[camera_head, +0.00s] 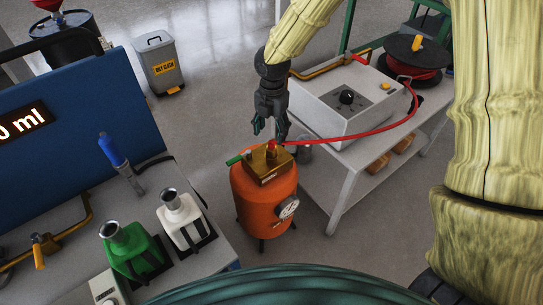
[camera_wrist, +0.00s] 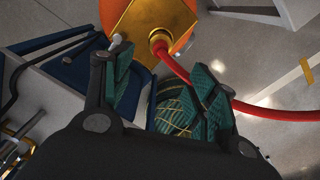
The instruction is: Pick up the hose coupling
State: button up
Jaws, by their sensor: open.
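The hose coupling (camera_head: 272,146) is a small red piece on the brass block (camera_head: 262,166) atop the orange tank (camera_head: 265,200). In the wrist view the coupling (camera_wrist: 160,40) shows as a yellow-gold collar on the block, with the red hose (camera_wrist: 175,68) coming out of it. My gripper (camera_head: 270,132) points down just above the coupling, fingers apart. I cannot tell whether a finger touches the hose.
The red hose runs right over a white table (camera_head: 340,150) beside a grey box (camera_head: 345,100) to a reel (camera_head: 415,60). A gauge (camera_head: 288,207) and a green-ended stub (camera_head: 235,160) stick out from the tank. A bench with green (camera_head: 133,250) and white (camera_head: 182,218) bottles stands left.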

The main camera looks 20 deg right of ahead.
aim_at(272, 149)
jog(key=shift+w+d+r, duration=0.15)
jog(key=shift+w+r, duration=0.05)
jog(key=shift+w, duration=0.05)
notch_tip(272, 149, down, 5)
jog(key=shift+f, duration=0.15)
jog(key=shift+w+d+f+b, duration=0.15)
jog(key=shift+f+b, duration=0.1)
jog(key=shift+f, duration=1.1)
jog(key=shift+w+f+b, duration=0.15)
jog(key=shift+f+b, duration=0.1)
jog(key=shift+f, duration=1.05)
jog(key=c, duration=1.2)
